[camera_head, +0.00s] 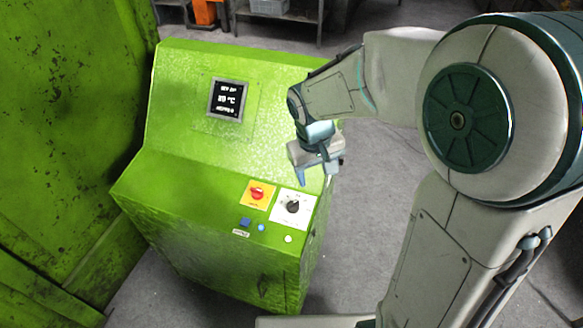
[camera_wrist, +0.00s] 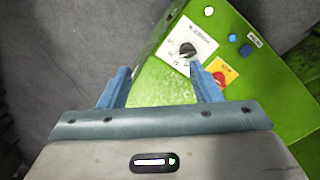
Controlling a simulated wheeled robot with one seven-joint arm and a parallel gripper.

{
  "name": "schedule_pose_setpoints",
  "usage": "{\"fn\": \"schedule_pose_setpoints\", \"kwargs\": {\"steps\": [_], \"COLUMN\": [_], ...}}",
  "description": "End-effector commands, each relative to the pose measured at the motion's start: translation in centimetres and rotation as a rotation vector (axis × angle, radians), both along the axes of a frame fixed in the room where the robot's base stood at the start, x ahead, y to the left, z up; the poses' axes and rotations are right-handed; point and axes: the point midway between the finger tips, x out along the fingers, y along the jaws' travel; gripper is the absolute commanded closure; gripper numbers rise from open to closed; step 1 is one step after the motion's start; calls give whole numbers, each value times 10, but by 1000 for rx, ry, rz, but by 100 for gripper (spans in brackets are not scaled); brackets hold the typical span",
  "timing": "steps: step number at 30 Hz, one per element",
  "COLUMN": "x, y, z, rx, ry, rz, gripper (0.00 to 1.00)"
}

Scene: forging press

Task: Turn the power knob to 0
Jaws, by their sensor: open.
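The power knob is most likely the black rotary knob (camera_head: 293,206) on a white label plate (camera_head: 304,211) at the right of the green console's control panel. In the wrist view the black knob (camera_wrist: 187,49) shows beyond the fingertips, with its white plate (camera_wrist: 200,38) around it. Its exact setting is too small to read. My gripper (camera_head: 315,181) hangs above the console, behind the knob in the head view and apart from it. In the wrist view my gripper (camera_wrist: 160,80) has its two blue fingers spread wide, with nothing between them but the view of panel and floor.
A red knob (camera_head: 257,193) on a yellow plate sits left of the black knob. A blue square button (camera_head: 245,222), a round blue button (camera_head: 261,227) and a white button (camera_head: 288,239) lie in front. A display (camera_head: 226,99) is on the console's sloped face. A green machine wall (camera_head: 60,130) stands left.

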Motion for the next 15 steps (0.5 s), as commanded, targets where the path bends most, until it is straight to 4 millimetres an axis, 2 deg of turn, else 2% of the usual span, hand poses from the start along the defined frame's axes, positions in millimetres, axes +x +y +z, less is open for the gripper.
{"fn": "schedule_pose_setpoints", "kwargs": {"steps": [3,6,10,15], "x": [21,32,41,44], "y": [29,47,64,70], "z": [-14,-26,-37,-47], "rx": [-10,-10,-10,-11], "ry": [35,52,66,73], "rz": [76,121,157,174], "gripper": [42,42,42,42]}}
